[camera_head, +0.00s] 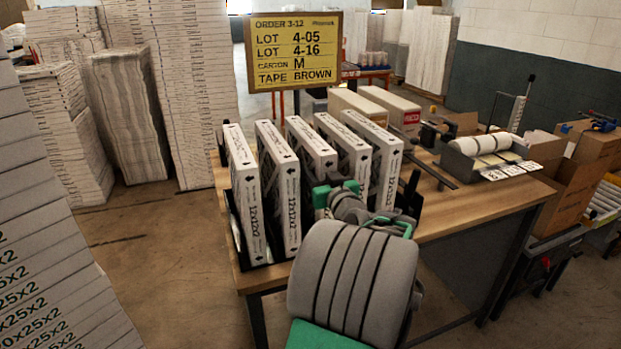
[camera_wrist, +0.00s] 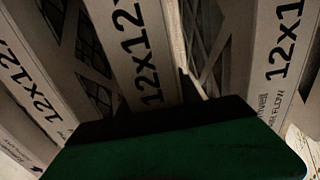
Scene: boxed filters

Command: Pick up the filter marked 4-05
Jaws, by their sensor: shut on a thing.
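Several white-framed filters stand upright in a row in a black rack (camera_head: 238,235) on the table. They include the leftmost filter (camera_head: 243,195), the second (camera_head: 277,180), the third (camera_head: 308,146), the fourth (camera_head: 343,135) and the rightmost (camera_head: 386,160). Their edges read 12x12x2; I cannot read a 4-05 mark on any. My gripper (camera_head: 337,192) is at the front of the row, shut on a filter near the third and fourth. Its fingertips are hidden. In the wrist view, a filter edge (camera_wrist: 135,50) rises behind my green gripper body, with filters either side.
White boxes (camera_head: 375,105) stand behind the filters. A roller device (camera_head: 487,150) and cards are on the table's right. Cartons (camera_head: 575,180) stand farther right.

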